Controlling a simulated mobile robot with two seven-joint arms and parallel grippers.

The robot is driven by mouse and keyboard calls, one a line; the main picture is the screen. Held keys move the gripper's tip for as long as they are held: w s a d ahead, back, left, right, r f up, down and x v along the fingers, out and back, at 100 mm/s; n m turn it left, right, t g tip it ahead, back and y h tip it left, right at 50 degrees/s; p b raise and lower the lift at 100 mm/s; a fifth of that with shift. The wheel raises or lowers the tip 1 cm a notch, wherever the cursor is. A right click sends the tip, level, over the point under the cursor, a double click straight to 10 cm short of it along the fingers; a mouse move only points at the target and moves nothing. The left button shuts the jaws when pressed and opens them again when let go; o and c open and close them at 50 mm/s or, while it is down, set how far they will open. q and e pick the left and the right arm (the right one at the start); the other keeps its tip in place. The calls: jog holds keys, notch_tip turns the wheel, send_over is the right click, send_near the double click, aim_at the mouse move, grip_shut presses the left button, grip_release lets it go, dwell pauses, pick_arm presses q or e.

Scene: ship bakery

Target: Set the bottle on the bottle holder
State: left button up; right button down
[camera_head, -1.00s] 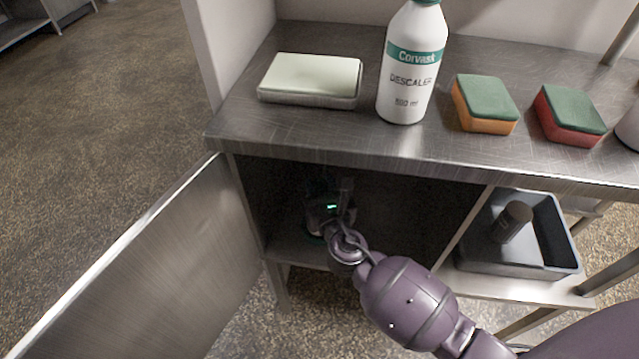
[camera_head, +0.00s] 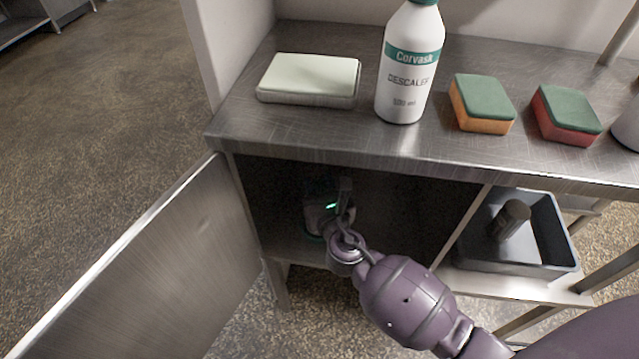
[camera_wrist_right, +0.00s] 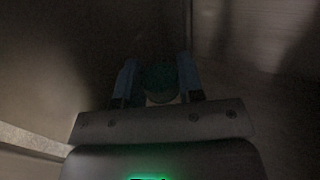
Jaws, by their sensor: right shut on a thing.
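My right gripper (camera_head: 322,208) is inside the dark open cabinet under the counter, and my own wrist partly hides it. In the right wrist view its two blue fingers (camera_wrist_right: 157,80) are shut on a bottle with a round green cap (camera_wrist_right: 160,78). Most of this held bottle is hidden in shadow. A thin green edge (camera_head: 312,238) shows low by the gripper in the head view; I cannot tell whether it belongs to the bottle or a holder. I cannot make out a bottle holder clearly. My left gripper is not in view.
On the counter stand a white descaler bottle (camera_head: 405,85), a pale pad (camera_head: 310,75), an orange-green sponge (camera_head: 480,105) and a red-green sponge (camera_head: 565,115). The cabinet door (camera_head: 150,265) is open at left. A grey tray (camera_head: 570,245) with a dark cylinder (camera_head: 513,218) is right.

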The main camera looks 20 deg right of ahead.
jog(key=shift+w+r, duration=0.1)
jog(key=shift+r, duration=0.05)
dwell(0.4)
jog(key=shift+f, duration=0.65)
dwell(0.6)
jog(key=c, duration=1)
grip_release()
jog(key=shift+f, duration=0.1)
